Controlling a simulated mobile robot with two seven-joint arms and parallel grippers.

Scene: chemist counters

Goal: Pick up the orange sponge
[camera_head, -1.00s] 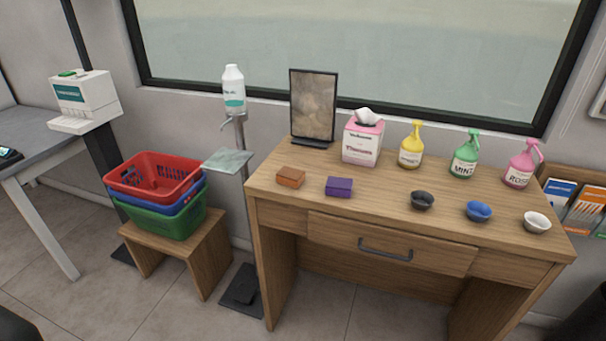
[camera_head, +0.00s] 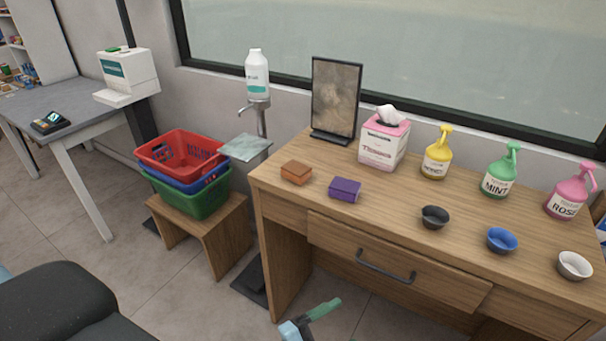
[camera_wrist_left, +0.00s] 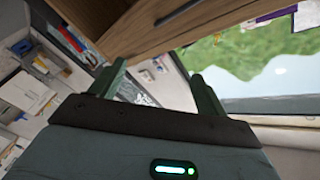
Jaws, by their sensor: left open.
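The orange sponge (camera_head: 296,172) lies flat on the wooden desk (camera_head: 390,212), near its left end. A purple sponge (camera_head: 345,189) lies just right of it, apart from it. My left gripper (camera_head: 316,314) shows in part at the bottom of the head view, in front of the desk and lower than its top, well apart from the orange sponge. In the left wrist view its two green fingers (camera_wrist_left: 162,88) are spread with nothing between them. I cannot make out the orange sponge in that view. My right gripper is in neither view.
A picture frame (camera_head: 336,98), a tissue box (camera_head: 383,140) and pump bottles (camera_head: 437,155) stand along the desk's back. Small bowls (camera_head: 434,217) sit toward the front right. A dispenser stand (camera_head: 258,120) and stacked baskets (camera_head: 187,190) are on the left. The drawer handle (camera_head: 385,268) sticks out in front.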

